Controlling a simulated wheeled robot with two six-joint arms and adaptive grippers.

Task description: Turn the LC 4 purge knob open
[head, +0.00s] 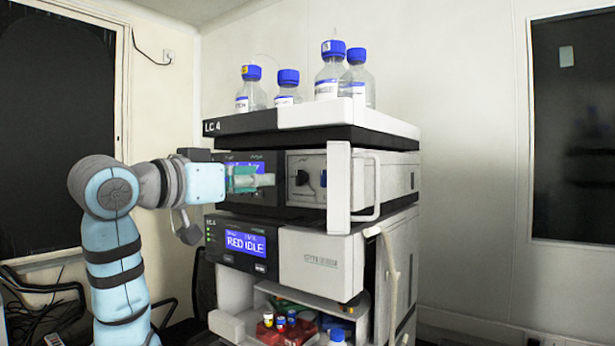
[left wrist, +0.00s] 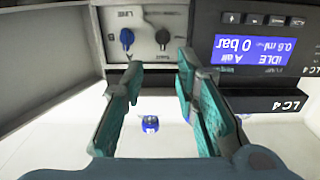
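The left wrist view is upside down and shows two knobs: a blue one (left wrist: 127,38) and a dark round one (left wrist: 162,37). Their labels are too small to read surely. My left gripper (left wrist: 161,68) is open and empty, its teal fingers pointing at the panel. The dark knob appears between the fingertips, beyond them; the blue knob is left of it. The display (left wrist: 255,57) reads idle, 0 bar. My right gripper is not in view.
An open white door (head: 339,188) with a handle stands out just right of the knobs. Blue-capped bottles (head: 332,72) stand in the top tray (head: 345,112). A red vial rack (head: 270,333) sits below.

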